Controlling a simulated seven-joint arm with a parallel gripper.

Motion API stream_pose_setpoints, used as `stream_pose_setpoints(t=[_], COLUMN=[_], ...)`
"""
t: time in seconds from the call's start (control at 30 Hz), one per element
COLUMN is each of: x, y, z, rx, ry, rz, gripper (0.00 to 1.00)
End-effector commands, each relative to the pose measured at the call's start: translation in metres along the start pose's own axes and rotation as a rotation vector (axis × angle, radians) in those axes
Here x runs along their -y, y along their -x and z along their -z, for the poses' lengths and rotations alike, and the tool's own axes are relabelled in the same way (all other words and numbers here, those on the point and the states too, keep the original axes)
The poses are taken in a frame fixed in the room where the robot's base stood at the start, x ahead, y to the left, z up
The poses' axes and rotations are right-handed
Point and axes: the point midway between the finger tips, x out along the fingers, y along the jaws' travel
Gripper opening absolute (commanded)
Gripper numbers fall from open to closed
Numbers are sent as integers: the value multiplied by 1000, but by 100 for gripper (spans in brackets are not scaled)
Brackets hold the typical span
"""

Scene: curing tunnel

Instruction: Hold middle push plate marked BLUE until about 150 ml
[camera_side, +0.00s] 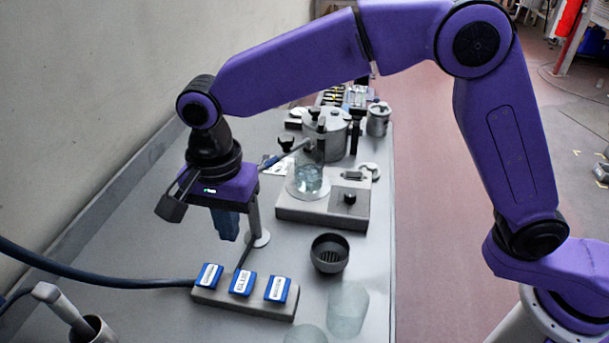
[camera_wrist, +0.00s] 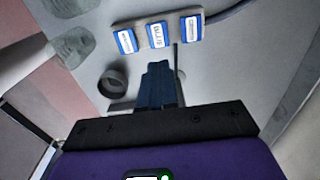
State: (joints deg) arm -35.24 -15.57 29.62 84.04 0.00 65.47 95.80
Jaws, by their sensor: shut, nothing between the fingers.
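Three push plates with blue rims and white labels sit in a row on a grey bar. The middle push plate (camera_side: 243,284) has dark lettering too blurred to read surely; it also shows in the wrist view (camera_wrist: 155,36). My gripper (camera_side: 227,238) is shut and empty, pointing down above and behind the plates, apart from them. Its blue fingers (camera_wrist: 158,66) show together in the wrist view. A clear glass vessel (camera_side: 308,180) stands on a grey box (camera_side: 290,211) behind; its fill level cannot be read. A grey post (camera_side: 254,215) stands partly hidden beside my gripper.
A dark cup (camera_side: 329,254) stands right of the plates. Two clear glass vessels (camera_side: 347,308) are near the front. A blue hose (camera_side: 100,278) runs to the bar from the left. A mortar with a pestle (camera_side: 62,307) stands front left. Metal pots (camera_side: 334,140) are at the back.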

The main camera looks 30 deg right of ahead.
Motion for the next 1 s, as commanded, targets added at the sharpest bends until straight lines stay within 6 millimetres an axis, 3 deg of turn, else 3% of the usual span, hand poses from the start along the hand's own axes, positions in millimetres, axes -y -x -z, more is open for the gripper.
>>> stream_pose_setpoints(t=[0.23, 0.57, 0.77, 1.0], x=[1, 0, -1, -2], y=[18, 15, -7, -52], z=[2, 2, 2, 2], rx=[-1, -2, -2, -2], ry=[0, 0, 0, 0], rz=[-12, -16, -20, -21], gripper=[0, 0, 0, 0])
